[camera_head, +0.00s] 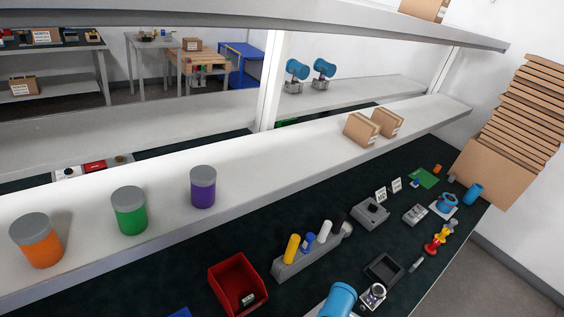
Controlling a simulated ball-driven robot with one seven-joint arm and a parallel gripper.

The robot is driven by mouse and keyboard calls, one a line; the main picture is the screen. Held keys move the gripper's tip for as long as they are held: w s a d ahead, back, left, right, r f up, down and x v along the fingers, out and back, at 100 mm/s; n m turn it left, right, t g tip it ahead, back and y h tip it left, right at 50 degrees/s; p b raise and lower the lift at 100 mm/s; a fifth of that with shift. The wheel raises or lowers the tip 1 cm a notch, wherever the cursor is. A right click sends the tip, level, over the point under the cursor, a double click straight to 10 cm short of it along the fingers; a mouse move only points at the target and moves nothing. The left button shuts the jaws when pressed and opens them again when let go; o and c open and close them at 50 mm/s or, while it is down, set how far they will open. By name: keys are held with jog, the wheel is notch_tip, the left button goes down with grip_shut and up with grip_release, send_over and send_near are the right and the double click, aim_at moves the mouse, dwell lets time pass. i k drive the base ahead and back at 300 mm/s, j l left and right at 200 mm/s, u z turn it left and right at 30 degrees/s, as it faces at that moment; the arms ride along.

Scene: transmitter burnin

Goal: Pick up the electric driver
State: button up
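I cannot tell for certain which thing is the electric driver. A grey holder (296,262) on the dark bench holds upright yellow, blue, white and dark pieces that look like tool handles. A red and yellow object (437,240) lies farther right on the bench, too small to identify. My gripper is not in view.
A white shelf (240,175) above the bench carries orange, green and purple jars (203,190) and cardboard boxes (362,129). A red bin (237,282), a grey box (371,214) and blue transmitters (338,300) crowd the bench. Flat cardboard (515,130) is stacked at right.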

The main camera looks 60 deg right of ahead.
aim_at(295, 239)
jog(key=z, duration=1.6)
jog(key=i+l+u, duration=0.15)
jog(key=k+l, duration=0.05)
jog(key=l, duration=0.05)
